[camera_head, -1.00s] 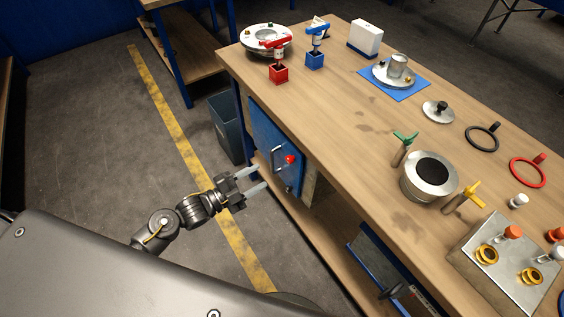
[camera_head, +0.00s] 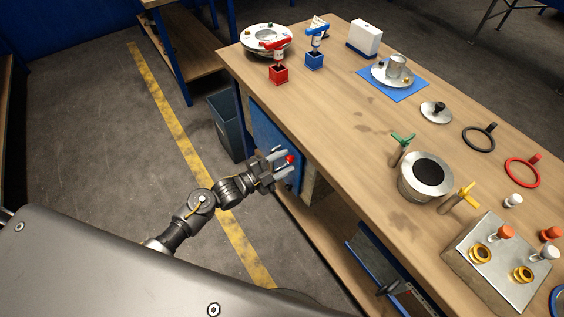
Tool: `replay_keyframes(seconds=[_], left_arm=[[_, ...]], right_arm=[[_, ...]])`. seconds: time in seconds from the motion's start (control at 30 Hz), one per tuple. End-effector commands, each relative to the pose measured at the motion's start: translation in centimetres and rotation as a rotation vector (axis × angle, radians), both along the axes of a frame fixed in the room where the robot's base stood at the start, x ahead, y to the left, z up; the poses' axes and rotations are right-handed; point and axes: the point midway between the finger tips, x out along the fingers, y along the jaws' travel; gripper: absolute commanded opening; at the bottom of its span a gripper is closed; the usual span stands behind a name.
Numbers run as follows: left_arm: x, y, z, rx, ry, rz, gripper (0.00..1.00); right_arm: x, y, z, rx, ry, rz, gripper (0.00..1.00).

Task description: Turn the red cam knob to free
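The red cam knob (camera_head: 290,159) sits on the blue door (camera_head: 264,127) at the end of the workbench's front side, below the tabletop. My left gripper (camera_head: 285,163) is at the knob, with one finger on either side of it in the picture. The fingers are apart; I cannot tell whether they touch the knob. The gripper hides much of the door and its handle. My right gripper is not in view.
A dark bin (camera_head: 228,125) stands left of the door. The floor to the left is clear.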

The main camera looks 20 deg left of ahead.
Motion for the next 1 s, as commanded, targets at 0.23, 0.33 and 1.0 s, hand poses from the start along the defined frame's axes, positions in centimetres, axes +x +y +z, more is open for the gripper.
replay_keyframes(seconds=[0.23,0.33,1.0], left_arm=[[0.0,0.0,0.0,0.000,0.000,0.000,0.13],[0.0,0.0,0.0,0.000,0.000,0.000,0.02],[0.0,0.1,0.2,-0.239,0.199,0.001,0.02]], right_arm=[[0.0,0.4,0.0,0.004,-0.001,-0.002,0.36],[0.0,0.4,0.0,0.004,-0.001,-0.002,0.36],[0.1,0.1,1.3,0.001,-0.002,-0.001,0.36]])
